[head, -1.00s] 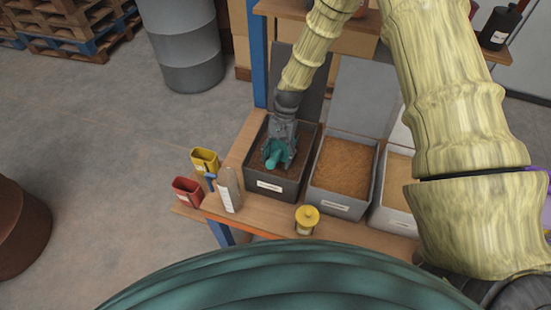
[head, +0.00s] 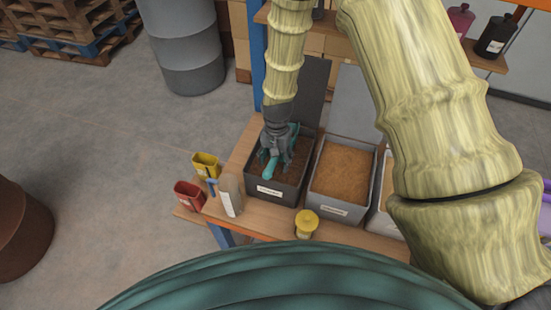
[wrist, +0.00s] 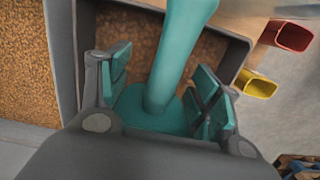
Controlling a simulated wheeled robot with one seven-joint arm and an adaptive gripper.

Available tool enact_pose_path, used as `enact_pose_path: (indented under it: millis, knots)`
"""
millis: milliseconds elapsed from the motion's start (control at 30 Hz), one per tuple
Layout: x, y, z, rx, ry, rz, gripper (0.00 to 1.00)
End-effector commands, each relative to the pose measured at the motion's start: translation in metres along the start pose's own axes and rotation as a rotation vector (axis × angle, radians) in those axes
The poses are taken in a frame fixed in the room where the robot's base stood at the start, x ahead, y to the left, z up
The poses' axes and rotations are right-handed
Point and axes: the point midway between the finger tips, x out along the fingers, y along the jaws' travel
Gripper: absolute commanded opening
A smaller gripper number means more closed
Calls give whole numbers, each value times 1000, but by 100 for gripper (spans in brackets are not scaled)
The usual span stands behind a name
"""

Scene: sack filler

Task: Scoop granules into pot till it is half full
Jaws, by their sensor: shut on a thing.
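My gripper (head: 277,155) is inside the left dark bin (head: 277,196), shut on a teal scoop (head: 268,172). In the wrist view the scoop (wrist: 180,60) lies between my gripper's teal-padded fingers (wrist: 162,95), its long part reaching toward the bin wall. Its bowl is mostly hidden, so I cannot tell whether it holds granules. Brown granules (wrist: 132,45) surround it in this bin. A small yellow-topped pot (head: 306,222) stands on the bench in front of the bins; its fill cannot be seen.
A grey bin (head: 334,206) of orange-brown granules stands to the right, with a paler bin (head: 385,222) beyond. A clear jug (head: 230,196) stands on the bench left of the pot. A yellow container (head: 205,165) and a red container (head: 188,195) are at the left edge.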

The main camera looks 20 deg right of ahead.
Motion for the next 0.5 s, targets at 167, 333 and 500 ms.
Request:
enact_pose_path:
  millis: [167, 333, 500]
  knots:
    - [-16, 0, 5, -2, 21, 0, 30]
    - [-28, 0, 9, -1, 40, 1, 30]
    - [-38, 0, 13, -1, 57, 0, 30]
